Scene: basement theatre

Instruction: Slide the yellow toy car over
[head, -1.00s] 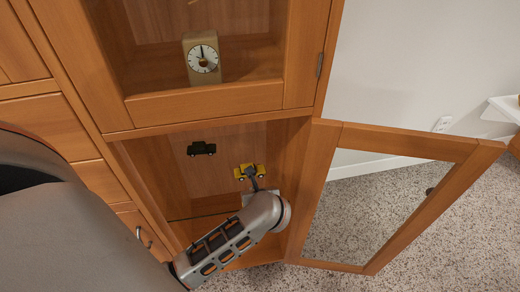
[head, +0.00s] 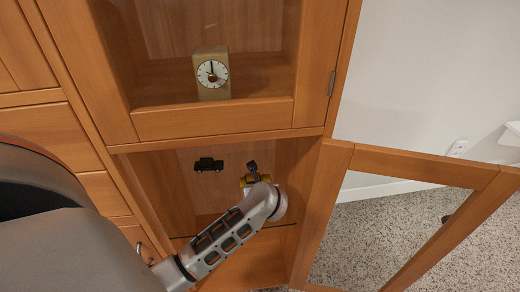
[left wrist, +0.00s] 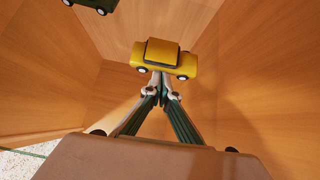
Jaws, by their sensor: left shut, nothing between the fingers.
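The yellow toy car (head: 244,182) is on the lower shelf inside the open cabinet, partly hidden by my left arm and gripper in the head view. It shows whole in the left wrist view (left wrist: 170,60), wheels toward the fingers. My left gripper (head: 252,167) reaches into the cabinet at the car. In the left wrist view its fingertips (left wrist: 160,82) are together and empty, close at the car's near side. I cannot tell whether they touch it. My right gripper is not in view.
A dark green toy car (head: 208,164) stands left of the yellow one. The open glass door (head: 337,210) is to the right. A clock (head: 212,75) stands in the compartment above. Wooden cabinet walls close in around my arm.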

